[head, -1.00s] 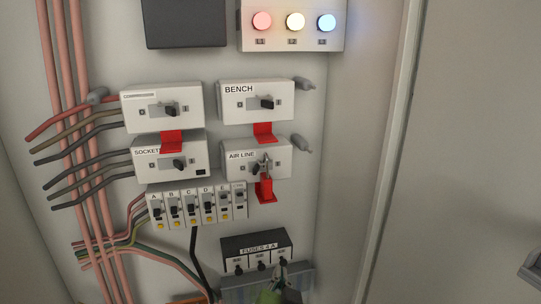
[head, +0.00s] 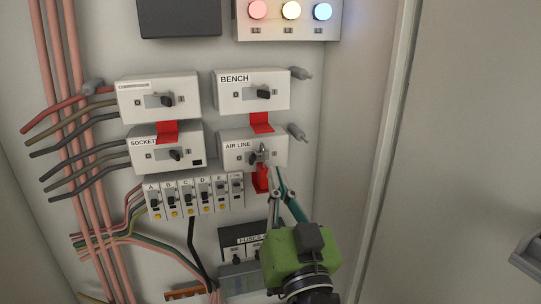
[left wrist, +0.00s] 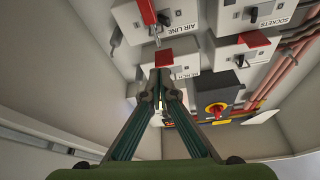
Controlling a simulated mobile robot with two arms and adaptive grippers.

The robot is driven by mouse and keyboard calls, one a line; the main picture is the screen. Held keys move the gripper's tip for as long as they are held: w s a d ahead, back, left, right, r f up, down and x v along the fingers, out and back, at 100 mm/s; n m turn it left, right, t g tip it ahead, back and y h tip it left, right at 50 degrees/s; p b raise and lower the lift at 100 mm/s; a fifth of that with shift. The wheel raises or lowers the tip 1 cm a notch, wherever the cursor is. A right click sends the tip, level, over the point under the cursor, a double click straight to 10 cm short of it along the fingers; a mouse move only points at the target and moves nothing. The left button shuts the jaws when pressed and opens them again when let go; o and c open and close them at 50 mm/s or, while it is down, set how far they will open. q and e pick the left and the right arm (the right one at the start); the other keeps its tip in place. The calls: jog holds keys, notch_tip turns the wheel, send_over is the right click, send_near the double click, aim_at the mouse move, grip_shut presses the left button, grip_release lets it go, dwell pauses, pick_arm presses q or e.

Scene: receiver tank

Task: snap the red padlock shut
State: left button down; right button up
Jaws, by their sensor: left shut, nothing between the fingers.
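The red padlock (head: 261,179) hangs below the lever of the AIR LINE switch box (head: 236,150), with its grey shackle at the lever. I cannot tell if the shackle is seated in the body. In the left wrist view the padlock (left wrist: 147,12) shows at the top edge, partly cut off. My left gripper (head: 277,170) is shut and empty, its fingertips just right of the padlock in the head picture. In the left wrist view its fingertips (left wrist: 160,77) meet in front of the BENCH box. My right gripper is not in view.
The BENCH box (head: 240,90) with a red tab (head: 261,122) sits above. Breakers (head: 190,198) and red and dark cables are to the left. A fuse block (head: 235,240) is below, partly hidden by my gripper. The cabinet's right wall (head: 350,150) is bare.

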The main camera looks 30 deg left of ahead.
pick_arm(q)
jog(key=p+x, duration=0.5)
jog(key=x, duration=0.4)
jog(key=shift+w+a+r, duration=0.1)
jog(key=shift+w+a, duration=0.1)
notch_tip(320, 180, down, 3)
jog(key=b, duration=0.4)
jog(key=shift+r, duration=0.1)
jog(key=shift+d+r, duration=0.1)
